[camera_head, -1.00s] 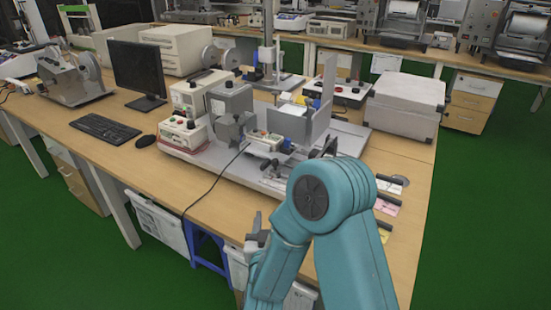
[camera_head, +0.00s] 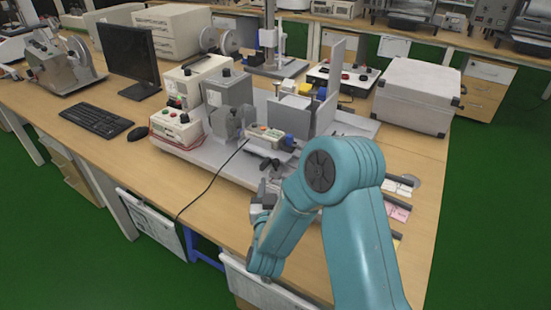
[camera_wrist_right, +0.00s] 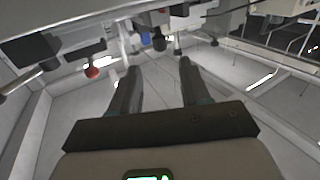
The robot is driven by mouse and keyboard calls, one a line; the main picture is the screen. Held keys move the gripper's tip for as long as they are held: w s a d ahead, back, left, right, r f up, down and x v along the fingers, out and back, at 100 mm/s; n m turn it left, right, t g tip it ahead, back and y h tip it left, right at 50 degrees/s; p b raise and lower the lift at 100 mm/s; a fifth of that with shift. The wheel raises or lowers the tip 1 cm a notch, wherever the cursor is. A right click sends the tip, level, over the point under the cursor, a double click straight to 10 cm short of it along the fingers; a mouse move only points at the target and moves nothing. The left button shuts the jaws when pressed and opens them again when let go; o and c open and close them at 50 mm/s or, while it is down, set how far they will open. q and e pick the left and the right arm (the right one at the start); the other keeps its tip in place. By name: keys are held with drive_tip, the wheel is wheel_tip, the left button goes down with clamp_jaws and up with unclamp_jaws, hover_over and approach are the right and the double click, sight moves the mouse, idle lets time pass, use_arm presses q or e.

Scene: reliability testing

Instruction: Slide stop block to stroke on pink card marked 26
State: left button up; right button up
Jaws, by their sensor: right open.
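The pink card (camera_head: 398,212) lies near the right edge of the bench, partly hidden by my teal right arm; its number is too small to read. A white card (camera_head: 404,187) lies behind it and a yellow card (camera_head: 397,243) in front. The test machine (camera_head: 232,95) stands on a grey base plate (camera_head: 206,160). I cannot make out the stop block for certain. My right gripper (camera_head: 266,190) is at the front edge of the machine, left of the cards. In the right wrist view its fingers (camera_wrist_right: 159,66) are apart with nothing between them. My left gripper is out of view.
A red knob (camera_wrist_right: 92,72) and dark rods show ahead of the fingers in the wrist view. A monitor (camera_head: 130,52), keyboard (camera_head: 96,120) and mouse (camera_head: 138,133) are on the left. A grey case (camera_head: 418,95) stands at the right. A black cable (camera_head: 212,182) hangs over the front edge.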

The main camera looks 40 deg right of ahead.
sight(275, 164)
drive_tip(key=p+x, duration=0.1)
drive_tip(key=x, duration=0.9)
drive_tip(key=shift+w+d, duration=0.15)
clamp_jaws()
